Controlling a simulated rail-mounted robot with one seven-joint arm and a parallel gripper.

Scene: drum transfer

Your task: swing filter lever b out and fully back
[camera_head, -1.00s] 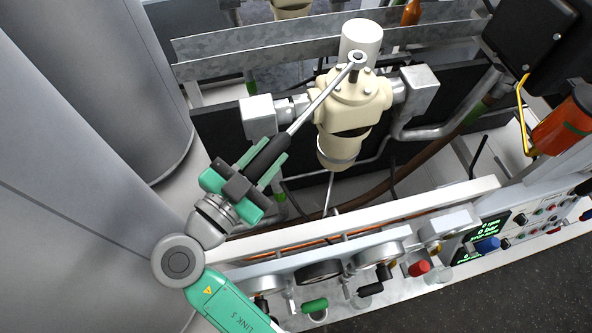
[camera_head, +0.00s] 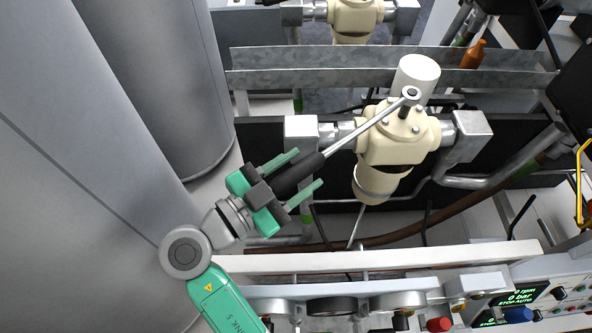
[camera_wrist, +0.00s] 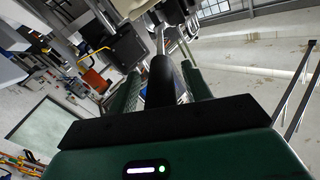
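The cream filter housing (camera_head: 385,155) stands right of centre in the head view. Its steel lever (camera_head: 365,127) runs from the pivot at the housing's top down and left, ending in a black grip (camera_head: 297,175). No label shows whether this is lever b. My gripper (camera_head: 308,167) has its two green fingers on either side of the black grip, with visible gaps, so it looks open around it. In the wrist view the grip (camera_wrist: 162,82) lies between the fingers of my gripper (camera_wrist: 162,72), apart from both.
Large grey cylinders (camera_head: 60,130) fill the left side. A second cream filter (camera_head: 355,18) stands behind a grey metal rail (camera_head: 300,60). A white front beam (camera_head: 330,262) and a control panel (camera_head: 535,300) lie below and right. Pipes run beside the housing.

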